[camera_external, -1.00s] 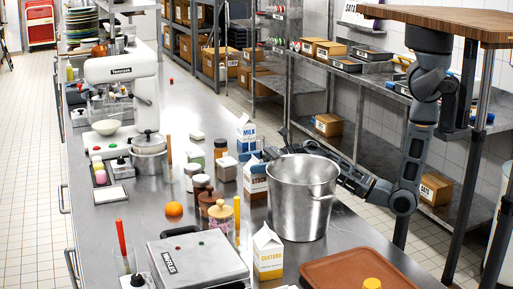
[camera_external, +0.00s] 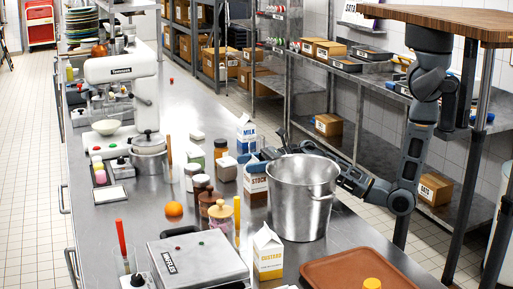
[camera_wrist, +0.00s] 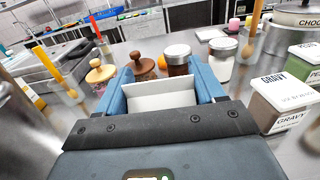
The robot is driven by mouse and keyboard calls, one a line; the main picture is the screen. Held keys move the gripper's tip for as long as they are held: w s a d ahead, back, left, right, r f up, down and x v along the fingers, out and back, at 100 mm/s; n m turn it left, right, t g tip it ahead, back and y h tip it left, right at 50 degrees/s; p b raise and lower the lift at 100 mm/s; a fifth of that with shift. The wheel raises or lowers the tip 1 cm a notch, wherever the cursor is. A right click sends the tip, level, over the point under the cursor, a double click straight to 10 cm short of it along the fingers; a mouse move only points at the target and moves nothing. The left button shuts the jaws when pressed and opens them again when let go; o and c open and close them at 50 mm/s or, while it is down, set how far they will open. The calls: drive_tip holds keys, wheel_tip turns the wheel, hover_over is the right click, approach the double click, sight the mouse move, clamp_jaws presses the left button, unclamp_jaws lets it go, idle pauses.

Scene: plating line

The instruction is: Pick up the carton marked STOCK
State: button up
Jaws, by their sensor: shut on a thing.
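The STOCK carton (camera_external: 256,184) is white with a dark red-brown lower part. It stands upright on the steel counter, just left of the big pot. My gripper (camera_external: 262,156) reaches in from behind the pot to the carton's top. In the wrist view my gripper (camera_wrist: 162,94) has its two blue fingers on either side of the carton's white top (camera_wrist: 160,101), shut on it. The carton's lower part is hidden in the wrist view, and the pot hides part of my arm in the external view.
The tall steel pot (camera_external: 303,205) stands close to the right of the carton. The MILK carton (camera_external: 246,130) is behind it. Jars and wooden-lidded pots (camera_external: 220,215) crowd its left and front. The CUSTARD carton (camera_external: 268,255) and a brown tray (camera_external: 345,272) are nearer the camera.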

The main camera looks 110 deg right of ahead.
clamp_jaws()
drive_tip(key=shift+r, duration=0.1)
drive_tip(key=shift+r, duration=0.1)
